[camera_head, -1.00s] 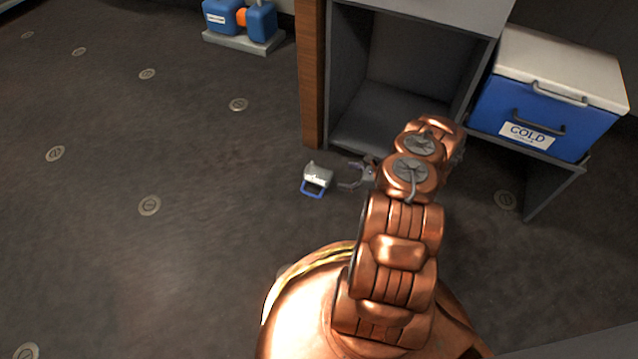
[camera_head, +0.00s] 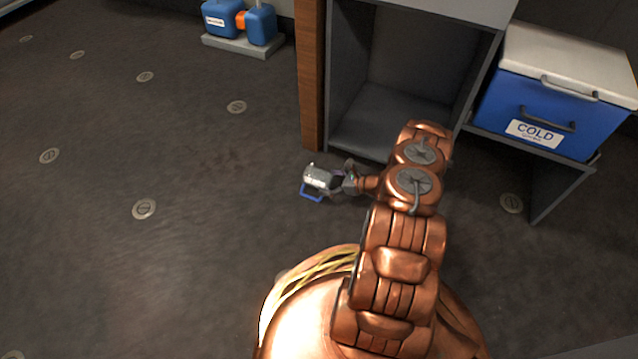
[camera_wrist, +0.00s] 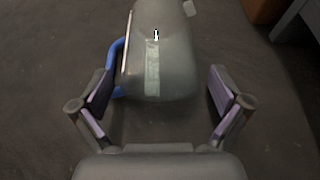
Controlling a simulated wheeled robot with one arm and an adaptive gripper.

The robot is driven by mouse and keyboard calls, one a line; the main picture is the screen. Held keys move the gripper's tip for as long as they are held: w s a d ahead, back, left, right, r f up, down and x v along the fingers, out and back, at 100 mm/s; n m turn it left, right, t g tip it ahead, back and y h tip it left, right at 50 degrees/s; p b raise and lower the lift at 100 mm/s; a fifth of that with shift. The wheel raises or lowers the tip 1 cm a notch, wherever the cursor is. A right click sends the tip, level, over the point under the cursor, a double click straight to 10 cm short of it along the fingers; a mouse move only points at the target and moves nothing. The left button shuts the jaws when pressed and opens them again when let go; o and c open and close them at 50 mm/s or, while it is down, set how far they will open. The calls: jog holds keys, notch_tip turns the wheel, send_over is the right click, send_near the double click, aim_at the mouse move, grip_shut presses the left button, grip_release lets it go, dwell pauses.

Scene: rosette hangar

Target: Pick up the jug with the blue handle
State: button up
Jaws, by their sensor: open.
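The jug (camera_head: 317,177) is small and silvery with a blue handle (camera_head: 311,194). It is on the dark floor near the wooden post, its handle toward the lower left in the head view. My gripper (camera_head: 340,175) is at the jug's right side with its jaws open. In the wrist view the jug's grey body (camera_wrist: 162,55) lies ahead, with a pale stripe down it and the blue handle (camera_wrist: 117,62) on its left. My open fingers (camera_wrist: 158,92) stand apart on either side of the jug's near end. Whether they touch it cannot be told.
A wooden post (camera_head: 311,80) and an open grey cabinet (camera_head: 390,105) stand just behind the jug. A blue cooler marked COLD (camera_head: 495,105) sits on a shelf at right. Blue containers (camera_head: 262,25) stand at the back. The floor to the left is clear.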

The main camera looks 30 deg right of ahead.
aim_at(324, 176)
jog(key=c, duration=1.3)
jog(key=shift+r+p, duration=0.5)
jog(key=shift+r, duration=0.1)
jog(key=r+p, duration=0.2)
jog(key=r, duration=0.1)
jog(key=shift+s+a, duration=0.1)
jog(key=shift+s, duration=0.3)
jog(key=s+a+p, duration=0.1)
jog(key=s+p, duration=0.1)
jog(key=s, duration=0.2)
jog(key=s+a+p, duration=0.1)
jog(key=s+a, duration=0.1)
jog(key=s, duration=0.3)
jog(key=s+a+r+p, duration=0.1)
jog(key=s+p, duration=0.1)
jog(key=s, duration=0.3)
jog(key=shift+s+a+p, duration=0.25)
jog(key=shift+p, duration=0.05)
